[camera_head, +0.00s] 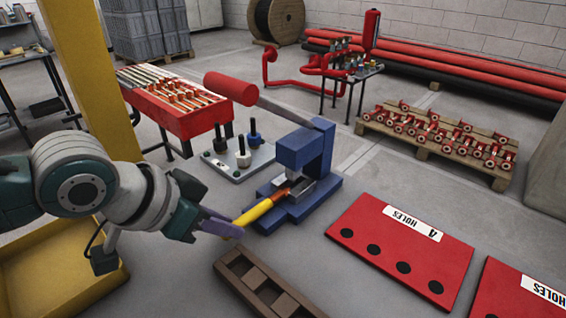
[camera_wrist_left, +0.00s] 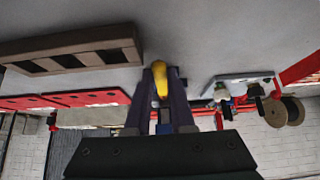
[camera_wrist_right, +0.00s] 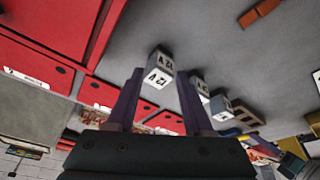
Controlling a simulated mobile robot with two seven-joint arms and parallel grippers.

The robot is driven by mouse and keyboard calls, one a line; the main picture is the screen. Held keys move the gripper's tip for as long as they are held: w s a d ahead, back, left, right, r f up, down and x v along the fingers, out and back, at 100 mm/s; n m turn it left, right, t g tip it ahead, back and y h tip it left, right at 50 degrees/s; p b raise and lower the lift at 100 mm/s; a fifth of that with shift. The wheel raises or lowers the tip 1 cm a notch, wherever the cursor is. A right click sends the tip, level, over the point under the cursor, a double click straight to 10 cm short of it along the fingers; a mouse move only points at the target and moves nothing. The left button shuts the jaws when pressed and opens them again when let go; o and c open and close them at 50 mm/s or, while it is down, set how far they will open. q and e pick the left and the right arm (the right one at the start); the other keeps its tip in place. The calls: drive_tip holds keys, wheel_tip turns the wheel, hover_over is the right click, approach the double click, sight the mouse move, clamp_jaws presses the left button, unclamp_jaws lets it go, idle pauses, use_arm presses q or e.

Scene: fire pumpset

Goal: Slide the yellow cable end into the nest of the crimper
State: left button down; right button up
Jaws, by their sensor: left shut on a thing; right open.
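The blue crimper (camera_head: 303,152) stands on the grey surface, its red-tipped lever (camera_head: 232,88) pointing up left. My left gripper (camera_head: 222,224) is shut on the yellow cable (camera_head: 250,214), which also shows between the fingers in the left wrist view (camera_wrist_left: 160,82). The cable slants up to the right, and its orange-brown end (camera_head: 280,195) is at the crimper's metal nest (camera_head: 298,187). I cannot tell how far the end is inside. My right gripper (camera_wrist_right: 160,92) is open and empty in the right wrist view; it is outside the head view.
A brown compartment tray (camera_head: 262,284) lies in front of the crimper. A grey plate with black-knobbed posts (camera_head: 238,162) stands behind left. Red panels with holes (camera_head: 400,250) lie at right. White 12 V blocks (camera_wrist_right: 158,68) stand beyond my right gripper.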

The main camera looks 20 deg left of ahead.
use_arm(q)
drive_tip(key=shift+w+d+b, duration=0.25)
drive_tip(key=shift+w+d, duration=0.05)
drive_tip(key=shift+w, duration=0.35)
drive_tip(key=shift+w+d+b, duration=0.2)
drive_tip(key=shift+w+d, duration=0.1)
drive_tip(key=shift+w, duration=0.35)
use_arm(e)
drive_tip(key=shift+d+f, duration=0.1)
drive_tip(key=shift+f, duration=0.45)
use_arm(q)
drive_tip(key=c, duration=0.7)
unclamp_jaws()
drive_tip(key=p+v, duration=0.3)
drive_tip(key=v, duration=0.7)
use_arm(e)
wheel_tip(320, 180, up, 4)
drive_tip(key=shift+f, duration=0.25)
use_arm(q)
drive_tip(key=shift+p, duration=0.3)
use_arm(e)
drive_tip(key=shift+r, duration=0.1)
